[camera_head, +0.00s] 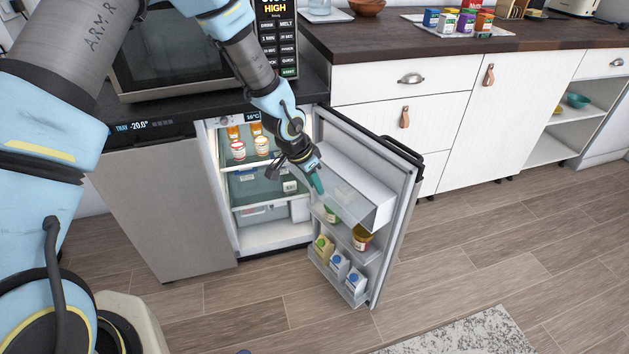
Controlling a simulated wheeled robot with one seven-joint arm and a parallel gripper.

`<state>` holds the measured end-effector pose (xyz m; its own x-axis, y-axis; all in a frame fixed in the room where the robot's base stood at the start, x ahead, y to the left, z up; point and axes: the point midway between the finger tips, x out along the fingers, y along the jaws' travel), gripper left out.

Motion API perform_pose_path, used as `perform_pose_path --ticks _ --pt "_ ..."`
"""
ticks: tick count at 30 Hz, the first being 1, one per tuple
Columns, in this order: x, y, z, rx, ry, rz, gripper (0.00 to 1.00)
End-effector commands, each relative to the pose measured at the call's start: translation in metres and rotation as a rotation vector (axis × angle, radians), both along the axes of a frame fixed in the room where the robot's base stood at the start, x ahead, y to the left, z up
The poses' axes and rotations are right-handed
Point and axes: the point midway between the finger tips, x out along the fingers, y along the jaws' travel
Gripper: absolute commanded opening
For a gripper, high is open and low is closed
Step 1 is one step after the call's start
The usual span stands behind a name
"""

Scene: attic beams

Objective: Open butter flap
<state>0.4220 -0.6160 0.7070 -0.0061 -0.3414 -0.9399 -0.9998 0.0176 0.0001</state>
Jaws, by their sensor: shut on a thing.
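The fridge door stands open, and the butter flap (352,203) is a pale translucent panel on the compartment at the top of its inner side. My gripper (316,184) reaches down from the upper left to the flap's left end. Its teal fingertips are shut at the flap's edge. The fingers partly hide the place where they meet the flap. How far the flap is tilted is hard to tell from this angle.
Lower door shelves hold a jar (361,238) and several cartons (339,265). Fridge shelves with jars (262,146) lie left of my gripper. A microwave (180,50) stands above. White cabinets (500,110) stand behind the door.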

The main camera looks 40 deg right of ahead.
Motion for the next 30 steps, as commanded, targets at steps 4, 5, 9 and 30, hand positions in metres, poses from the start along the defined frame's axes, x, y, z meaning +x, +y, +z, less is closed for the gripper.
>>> perform_pose_path --ticks 4,5,9,30 --pt "0.0 -0.0001 -0.0003 0.004 0.0 0.0 0.0" --pt "0.0 -0.0001 -0.0004 0.003 0.0 0.0 0.0" --pt "0.0001 0.0 -0.0005 0.003 0.0 0.0 0.0" --pt "0.0012 0.0023 0.0065 0.001 0.0 0.002 0.57"
